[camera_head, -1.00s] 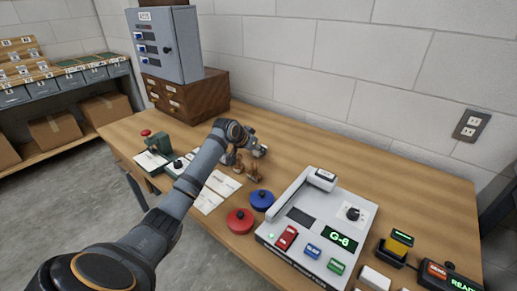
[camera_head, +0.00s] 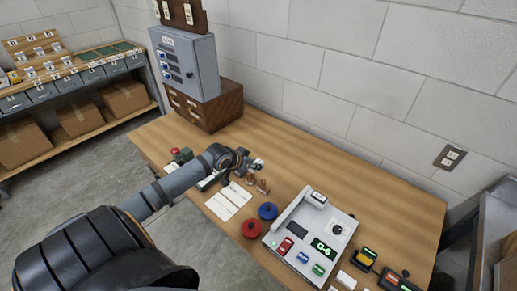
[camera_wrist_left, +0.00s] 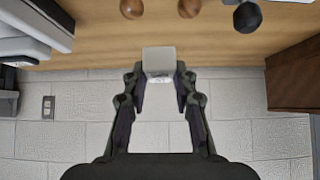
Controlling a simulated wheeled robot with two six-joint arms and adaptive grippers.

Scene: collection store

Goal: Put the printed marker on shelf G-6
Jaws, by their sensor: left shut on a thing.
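My left gripper (camera_wrist_left: 160,92) is shut on a small pale block, the printed marker (camera_wrist_left: 158,60), which sits between its fingertips in the left wrist view. In the head view this gripper (camera_head: 255,164) hangs over the back part of the wooden bench, just behind the brown-handled stamps (camera_head: 262,186). The label machine (camera_head: 310,236) on the bench shows "G-6" in green on its display. Shelving (camera_head: 77,100) stands at the far left with grey bins and cartons; I cannot read which place on it is G-6. My right gripper is not in view.
A grey cabinet (camera_head: 190,62) stands on a brown drawer unit (camera_head: 212,108) at the bench's back left. Grey floor (camera_head: 70,190) is clear between bench and shelving.

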